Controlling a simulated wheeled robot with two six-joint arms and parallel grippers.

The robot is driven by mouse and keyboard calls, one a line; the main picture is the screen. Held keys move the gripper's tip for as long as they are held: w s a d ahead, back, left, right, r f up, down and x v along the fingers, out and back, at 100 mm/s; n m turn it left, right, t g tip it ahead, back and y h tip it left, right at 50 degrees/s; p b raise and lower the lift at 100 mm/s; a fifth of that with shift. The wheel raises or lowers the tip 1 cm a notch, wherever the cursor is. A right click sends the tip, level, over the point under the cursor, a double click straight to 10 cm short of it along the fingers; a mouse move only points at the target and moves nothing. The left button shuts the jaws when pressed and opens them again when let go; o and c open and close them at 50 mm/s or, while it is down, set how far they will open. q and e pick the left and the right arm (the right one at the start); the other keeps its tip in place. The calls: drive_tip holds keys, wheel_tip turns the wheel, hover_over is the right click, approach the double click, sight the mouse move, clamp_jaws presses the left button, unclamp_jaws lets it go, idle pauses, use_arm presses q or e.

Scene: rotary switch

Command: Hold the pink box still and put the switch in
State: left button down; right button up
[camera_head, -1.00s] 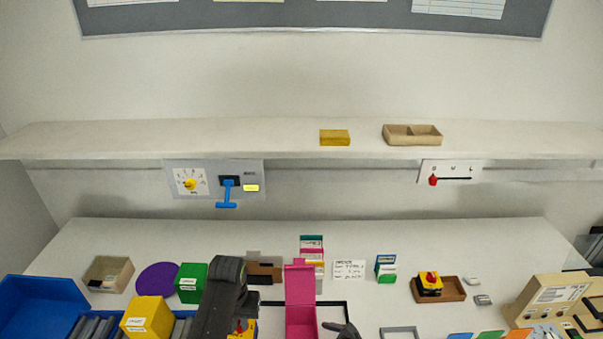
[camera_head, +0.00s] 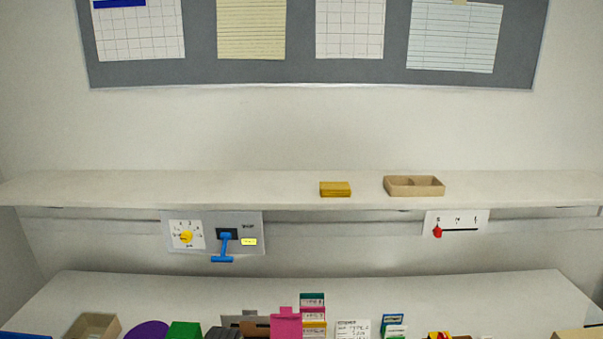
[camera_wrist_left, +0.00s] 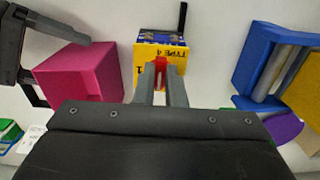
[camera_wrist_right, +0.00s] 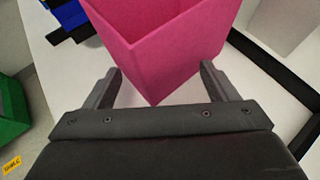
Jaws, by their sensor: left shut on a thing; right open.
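The pink box (camera_wrist_right: 165,50) stands open with its corner between the fingers of my right gripper (camera_wrist_right: 160,72), which is open around it. I cannot tell whether the fingers touch it. In the left wrist view the pink box (camera_wrist_left: 78,75) is at left, beside my right gripper's dark fingers. My left gripper (camera_wrist_left: 161,72) is shut on the switch's red knob (camera_wrist_left: 161,66); yellow shows around it, and the switch's outline is hard to separate from the yellow TYPE 4 thing behind.
A blue bin (camera_wrist_left: 260,65) with grey contents and a purple disc (camera_wrist_left: 283,128) are at right in the left wrist view. A dark frame (camera_wrist_right: 275,65) lies beside the pink box. A panel with a blue handle (camera_head: 225,240) hangs under the shelf (camera_head: 130,190).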

drive_tip(key=c, duration=1.4)
use_arm(q)
drive_tip(key=shift+s, duration=0.1)
use_arm(e)
drive_tip(key=shift+r, duration=0.1)
drive_tip(key=shift+c, duration=1)
use_arm(q)
drive_tip(key=shift+w, duration=0.2)
use_arm(e)
drive_tip(key=o, duration=1)
drive_tip(key=shift+w, duration=0.1)
use_arm(q)
drive_tip(key=shift+s, duration=0.1)
drive_tip(key=shift+s, duration=0.1)
use_arm(e)
clamp_jaws()
use_arm(q)
drive_tip(key=shift+r, duration=0.1)
